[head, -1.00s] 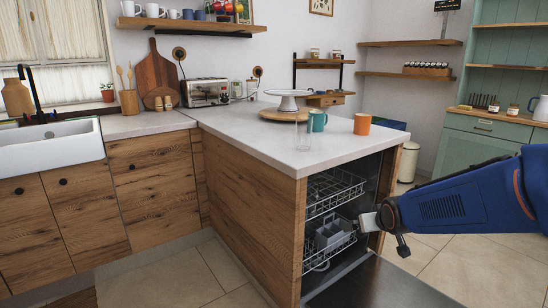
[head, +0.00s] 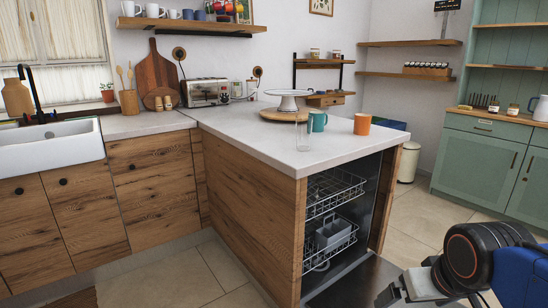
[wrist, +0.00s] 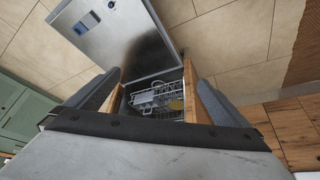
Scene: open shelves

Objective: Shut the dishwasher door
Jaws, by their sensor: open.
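The dishwasher stands open under the end of the counter. Its door (head: 350,286) is folded down at the lower right, and its steel inner face (wrist: 125,42) shows in the wrist view. My gripper (head: 388,293) is at the bottom right of the head view, in front of part of the door. Its two dark fingers are spread apart in the wrist view (wrist: 158,76), with nothing between them. I cannot tell whether the gripper touches the door. The upper rack (head: 335,190) and lower rack (head: 330,245) are inside the dishwasher.
A clear glass (head: 303,136), teal mug (head: 318,121) and orange mug (head: 361,124) stand on the counter (head: 240,137) above. A white bin (head: 408,162) stands behind. Tiled floor (head: 410,238) is free to the right of the dishwasher.

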